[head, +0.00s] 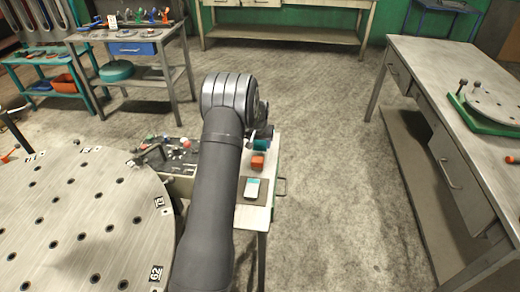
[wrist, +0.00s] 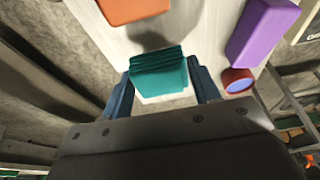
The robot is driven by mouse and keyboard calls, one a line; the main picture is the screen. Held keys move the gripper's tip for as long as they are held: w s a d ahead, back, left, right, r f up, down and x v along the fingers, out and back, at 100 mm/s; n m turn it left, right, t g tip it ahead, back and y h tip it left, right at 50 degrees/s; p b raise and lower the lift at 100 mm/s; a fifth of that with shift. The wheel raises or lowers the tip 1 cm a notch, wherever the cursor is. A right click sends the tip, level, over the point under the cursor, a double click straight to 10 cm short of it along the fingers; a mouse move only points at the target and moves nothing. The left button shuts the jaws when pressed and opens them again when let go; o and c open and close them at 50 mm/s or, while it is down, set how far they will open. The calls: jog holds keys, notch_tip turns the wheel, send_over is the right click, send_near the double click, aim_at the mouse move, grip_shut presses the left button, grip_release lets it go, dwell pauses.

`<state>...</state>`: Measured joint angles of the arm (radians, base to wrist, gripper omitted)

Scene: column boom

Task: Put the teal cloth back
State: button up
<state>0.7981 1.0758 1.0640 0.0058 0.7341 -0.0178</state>
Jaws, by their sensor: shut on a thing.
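The teal cloth (wrist: 160,76) is a folded, layered stack. In the wrist view it sits between the two blue fingers of my gripper (wrist: 163,84), which is shut on it. In the head view the cloth (head: 261,146) shows as a small teal patch just right of my arm, by the orange block (head: 258,162). In the wrist view the cloth is over the pale table top near its edge, with a shadow on the surface beside it. I cannot tell exactly how high it is. My arm hides part of the table in the head view.
A perforated round table (head: 75,215) stands left.

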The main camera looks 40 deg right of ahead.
aim_at(260, 149)
jog(key=shift+f, duration=1.55)
jog(key=o, duration=1)
jog(key=shift+f, duration=0.15)
jog(key=shift+o, duration=0.2)
jog(key=v, duration=1.2)
jog(key=x, duration=1.1)
jog(key=shift+w+d+f, duration=0.15)
jog(key=shift+f, duration=0.25)
jog(key=shift+r, duration=2)
